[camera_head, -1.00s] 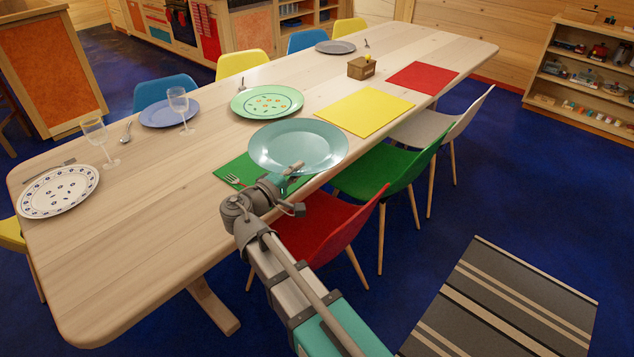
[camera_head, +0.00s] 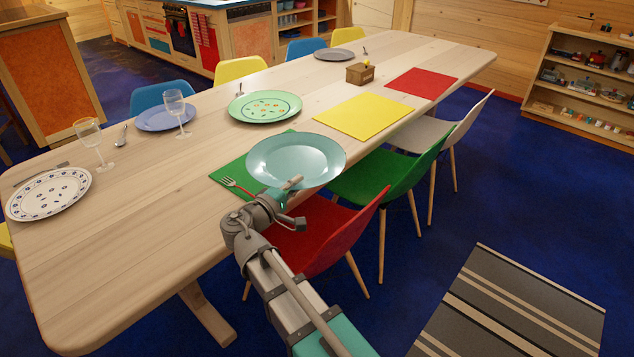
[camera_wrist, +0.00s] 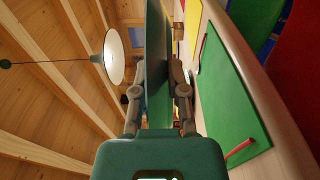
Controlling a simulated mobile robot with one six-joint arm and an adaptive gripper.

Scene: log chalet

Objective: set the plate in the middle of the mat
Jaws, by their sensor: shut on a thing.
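My gripper (camera_head: 289,190) is shut on the near rim of a teal plate (camera_head: 296,158). The plate is above the near table edge and hides part of the green mat (camera_head: 228,174). In the wrist view the plate (camera_wrist: 158,65) shows edge-on between the fingers (camera_wrist: 158,90), apart from the green mat (camera_wrist: 228,85). A fork (camera_head: 238,187) lies at the mat's left side in the head view. A red-handled utensil (camera_wrist: 240,148) shows over the mat's edge in the wrist view.
A yellow mat (camera_head: 364,115) and a red mat (camera_head: 422,82) lie bare farther along the table. A green patterned plate (camera_head: 264,107) and a wooden caddy (camera_head: 360,73) stand beyond. Red (camera_head: 318,235) and green (camera_head: 390,175) chairs line the near side.

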